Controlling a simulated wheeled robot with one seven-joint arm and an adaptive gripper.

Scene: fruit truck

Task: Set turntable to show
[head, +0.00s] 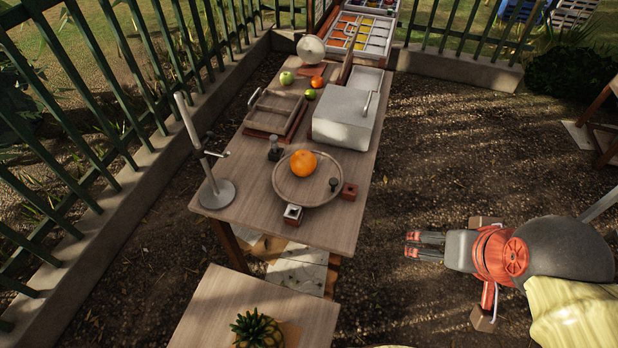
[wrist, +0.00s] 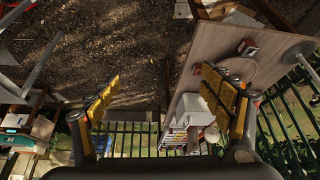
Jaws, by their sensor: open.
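The turntable (head: 290,187), a round wooden disc, lies on the long table and carries an orange (head: 303,163). A small dark knob (head: 333,184) stands near its right edge. Beside its rim sit a red block (head: 349,191) and a block with a white top (head: 293,214). No readable "show" label appears. My gripper (head: 485,270) is open and empty, over the ground to the right of the table and apart from it. In the wrist view its two yellow fingers (wrist: 163,100) are spread wide. Part of the turntable (wrist: 275,62) shows at the right there.
Behind the turntable stand a white box (head: 342,130), a wooden tray (head: 272,113) and several fruits. A metal stand (head: 217,194) is at the left table edge. A pineapple (head: 257,331) sits on a nearer table. Green fences surround the area. The ground between table and gripper is clear.

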